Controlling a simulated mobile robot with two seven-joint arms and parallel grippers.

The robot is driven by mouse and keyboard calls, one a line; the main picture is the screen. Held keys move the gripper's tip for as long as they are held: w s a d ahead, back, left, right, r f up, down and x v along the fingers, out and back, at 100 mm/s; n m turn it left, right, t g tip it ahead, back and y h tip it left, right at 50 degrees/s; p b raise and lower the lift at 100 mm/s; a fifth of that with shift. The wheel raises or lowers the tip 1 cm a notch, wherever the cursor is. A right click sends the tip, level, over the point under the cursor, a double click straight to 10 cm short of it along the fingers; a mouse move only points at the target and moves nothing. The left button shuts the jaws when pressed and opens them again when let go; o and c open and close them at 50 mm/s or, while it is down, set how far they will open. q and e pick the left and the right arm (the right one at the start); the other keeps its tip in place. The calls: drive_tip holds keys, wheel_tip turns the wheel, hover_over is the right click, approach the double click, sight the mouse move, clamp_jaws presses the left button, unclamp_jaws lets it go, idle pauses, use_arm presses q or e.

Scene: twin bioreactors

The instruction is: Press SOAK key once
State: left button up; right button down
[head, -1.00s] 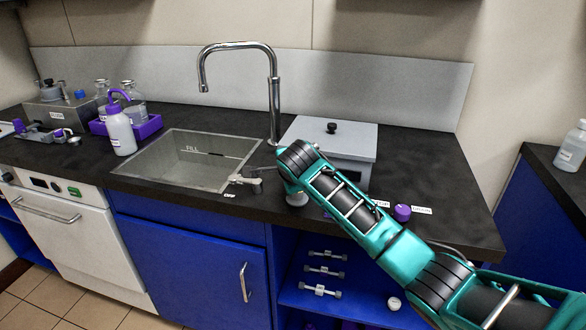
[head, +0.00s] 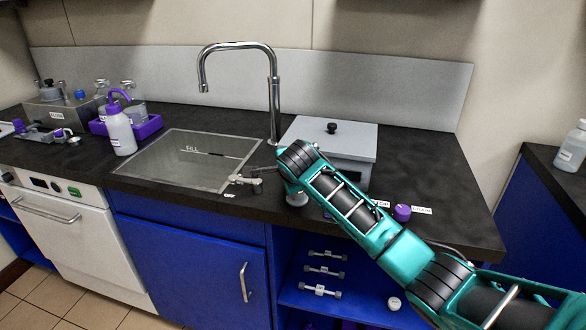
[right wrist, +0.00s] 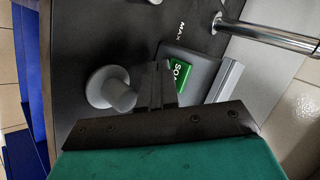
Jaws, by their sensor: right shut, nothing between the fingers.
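The green SOAK key (right wrist: 181,74) shows in the right wrist view on a grey housing, its lettering partly covered. My right gripper (right wrist: 163,66) is shut and empty, with its dark fingertips at the key's left edge. I cannot tell if they touch it. In the head view my right arm reaches in from the lower right across the counter, and its gripper and the key are hidden behind it. My left gripper is not in view.
The faucet (head: 274,100), sink (head: 170,165), metal lever (head: 246,181) and lidded grey box (head: 335,140) surround the arm. A purple cap (head: 402,212) lies on the right counter.

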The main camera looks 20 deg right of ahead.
drive_tip(key=shift+w, duration=0.1)
idle(0.3)
drive_tip(key=shift+w+d, duration=0.25)
drive_tip(key=shift+w+d, duration=0.25)
drive_tip(key=shift+w, duration=0.1)
idle(0.9)
drive_tip(key=shift+s+a+r+p, duration=0.1)
drive_tip(key=shift+s+a+p, duration=0.3)
drive_tip(key=shift+s+p, duration=0.4)
drive_tip(key=shift+w, duration=0.1)
